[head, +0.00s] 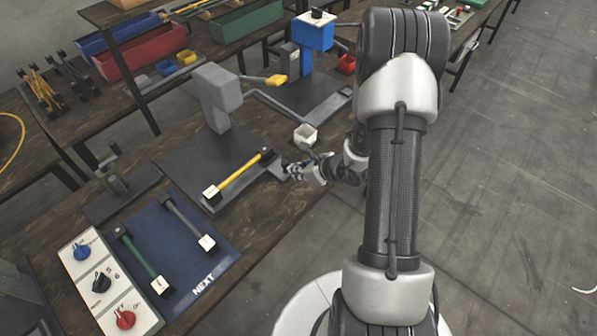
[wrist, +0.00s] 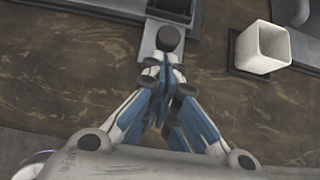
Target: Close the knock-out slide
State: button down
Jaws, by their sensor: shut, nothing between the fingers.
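The grey press (head: 217,95) stands on a dark base plate on the bench. A grey slide bar (head: 275,168) sticks out from the right side of that plate, toward my gripper. In the wrist view the slide bar (wrist: 150,35) ends in a dark round knob (wrist: 168,38). My gripper (head: 291,171) is shut and empty at the outer end of the slide. In the wrist view its fingertips (wrist: 165,65) are together just below the knob; I cannot tell whether they touch it. A yellow-handled tool (head: 238,178) lies across the plate.
A white square cup (head: 305,136) stands near the slide, right of the knob in the wrist view (wrist: 265,45). A blue mat (head: 175,245) holds two tagged tools. A control panel (head: 108,285) and a second press (head: 300,60) stand on the bench. Bare wood lies before the slide.

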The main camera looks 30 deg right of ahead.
aim_at(263, 148)
jog(key=w+a, duration=0.1)
jog(key=w, duration=0.3)
jog(key=w+a+b, duration=0.1)
jog(key=w+a, duration=0.1)
jog(key=w, duration=0.3)
jog(key=w+a+b, duration=0.1)
jog(key=w+a, duration=0.1)
jog(key=w, duration=0.2)
jog(key=shift+w, duration=0.3)
jog(key=shift+w+a, duration=0.15)
jog(key=shift+w, duration=0.35)
jog(key=shift+r, duration=0.1)
jog(key=shift+w, duration=0.1)
